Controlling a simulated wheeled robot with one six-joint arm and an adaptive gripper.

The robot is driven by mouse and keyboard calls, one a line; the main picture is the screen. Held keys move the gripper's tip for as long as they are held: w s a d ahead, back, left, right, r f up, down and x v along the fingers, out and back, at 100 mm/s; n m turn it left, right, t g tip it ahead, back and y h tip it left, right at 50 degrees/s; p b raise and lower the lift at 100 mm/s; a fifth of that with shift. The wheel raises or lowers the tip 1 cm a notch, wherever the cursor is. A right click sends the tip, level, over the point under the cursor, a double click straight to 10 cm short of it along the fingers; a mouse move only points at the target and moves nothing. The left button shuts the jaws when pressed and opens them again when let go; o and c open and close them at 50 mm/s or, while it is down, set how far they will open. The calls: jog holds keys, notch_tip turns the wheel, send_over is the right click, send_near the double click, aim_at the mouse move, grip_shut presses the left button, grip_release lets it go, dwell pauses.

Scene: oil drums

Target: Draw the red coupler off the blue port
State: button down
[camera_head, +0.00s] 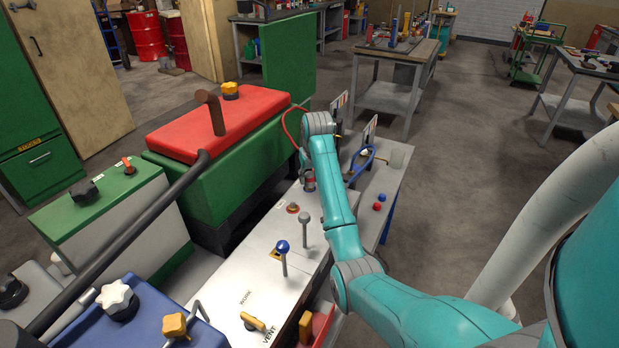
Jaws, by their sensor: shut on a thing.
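My gripper (308,178) is at the far end of my teal arm, low over the white bench top, and mostly hidden by the arm's wrist. It is shut on the red coupler, of which only a small reddish part shows between the jaws. A thin red hose (285,124) loops from beside my wrist down toward the gripper. I cannot make out the blue port, nor whether the coupler is still seated on it. A blue hose (351,172) curves on the bench right of my arm.
Upright levers, one with a blue knob (282,246), stand on the bench nearer me. A green machine with a red lid (218,122) is to the left.

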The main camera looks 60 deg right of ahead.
jog(key=shift+r, duration=1.15)
dwell(0.4)
jog(key=shift+r, duration=1.8)
